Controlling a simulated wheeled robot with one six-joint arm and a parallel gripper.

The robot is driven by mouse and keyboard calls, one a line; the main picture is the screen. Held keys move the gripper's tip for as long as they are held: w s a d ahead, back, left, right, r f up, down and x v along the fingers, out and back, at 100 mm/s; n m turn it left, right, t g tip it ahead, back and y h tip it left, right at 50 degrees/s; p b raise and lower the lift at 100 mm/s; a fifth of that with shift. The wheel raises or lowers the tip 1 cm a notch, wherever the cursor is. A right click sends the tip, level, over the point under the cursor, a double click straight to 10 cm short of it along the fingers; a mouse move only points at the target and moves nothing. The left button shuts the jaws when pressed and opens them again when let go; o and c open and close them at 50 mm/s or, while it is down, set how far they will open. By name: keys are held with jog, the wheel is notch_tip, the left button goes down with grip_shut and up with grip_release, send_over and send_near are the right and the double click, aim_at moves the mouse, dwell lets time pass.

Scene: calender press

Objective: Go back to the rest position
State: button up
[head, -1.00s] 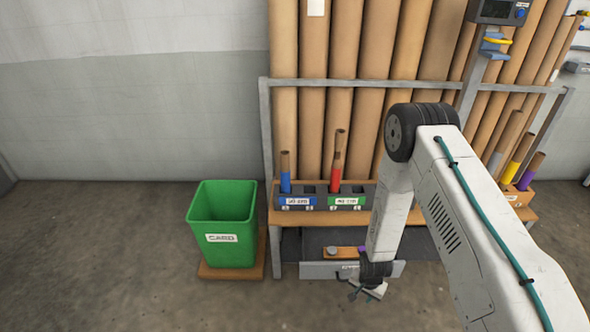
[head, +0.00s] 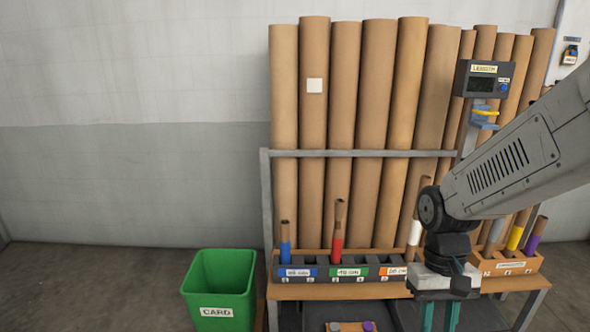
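My gripper (head: 438,314) hangs at the lower right, pointing down in front of the shelf. Its two teal fingers stand apart with nothing seen between them; their lower ends reach the bottom edge of the picture. My arm comes in from the right and hides part of the shelf's right half.
A green CARD bin (head: 220,290) stands left of the wooden shelf (head: 340,291). Blue-, red- and white-banded tubes stand in labelled holders; yellow- and purple-banded ones (head: 534,240) are at the right. Tall cardboard tubes (head: 345,130) lean behind the rail. A display box (head: 484,78) hangs upper right.

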jog(key=s+d+r+t, duration=0.1)
jog(key=s+r+t, duration=0.3)
jog(key=s+r, duration=0.7)
notch_tip(320, 180, up, 2)
jog(key=shift+d+r+t, duration=0.15)
jog(key=shift+r+t, duration=0.1)
jog(key=shift+t, duration=0.15)
